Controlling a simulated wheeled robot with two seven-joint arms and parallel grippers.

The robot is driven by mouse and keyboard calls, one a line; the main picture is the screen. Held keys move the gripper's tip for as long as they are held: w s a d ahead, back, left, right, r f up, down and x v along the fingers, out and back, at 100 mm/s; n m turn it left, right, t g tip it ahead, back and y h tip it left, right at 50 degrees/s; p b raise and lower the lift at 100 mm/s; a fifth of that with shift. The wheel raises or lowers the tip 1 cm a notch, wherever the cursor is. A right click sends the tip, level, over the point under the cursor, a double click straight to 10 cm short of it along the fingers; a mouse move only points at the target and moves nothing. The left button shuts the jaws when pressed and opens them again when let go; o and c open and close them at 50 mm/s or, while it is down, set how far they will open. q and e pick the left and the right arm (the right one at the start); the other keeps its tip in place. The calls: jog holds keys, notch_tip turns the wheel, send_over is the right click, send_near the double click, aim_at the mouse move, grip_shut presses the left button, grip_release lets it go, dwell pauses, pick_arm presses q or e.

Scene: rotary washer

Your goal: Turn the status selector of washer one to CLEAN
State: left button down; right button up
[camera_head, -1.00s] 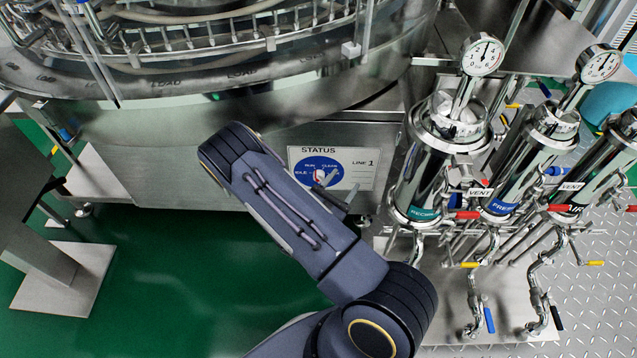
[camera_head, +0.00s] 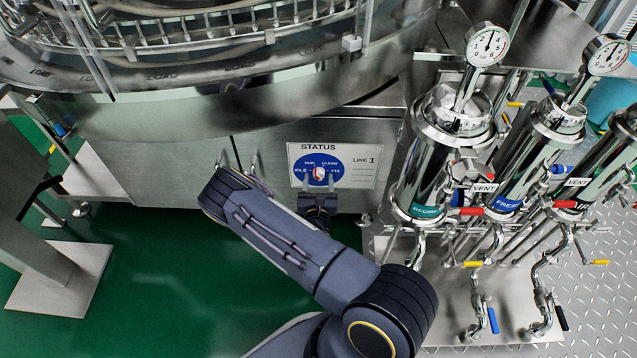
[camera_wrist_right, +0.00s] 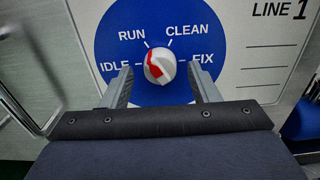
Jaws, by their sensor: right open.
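The status selector is a round white knob with a red mark, at the centre of a blue dial (camera_head: 333,163) on the LINE 1 status plate. In the right wrist view the knob (camera_wrist_right: 160,66) has its red mark on its upper left side, nearest RUN; CLEAN is to the upper right. My right gripper (camera_head: 318,182) is at the dial, pointing at it. In the wrist view its open fingers (camera_wrist_right: 161,82) stand left and right of the knob, with gaps on both sides. My left gripper is not in view.
The plate sits on the steel washer body (camera_head: 180,150), under its round rim. To the right stand several steel filter housings (camera_head: 428,170) with gauges, valves and pipes. A steel leg and foot plate (camera_head: 60,278) stand at the left. Green floor (camera_head: 150,260) is clear below.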

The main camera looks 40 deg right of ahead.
jog(key=shift+w+d, duration=0.15)
jog(key=shift+w, duration=0.05)
jog(key=shift+c, duration=0.2)
jog(key=c, duration=0.9)
jog(key=shift+r, duration=0.1)
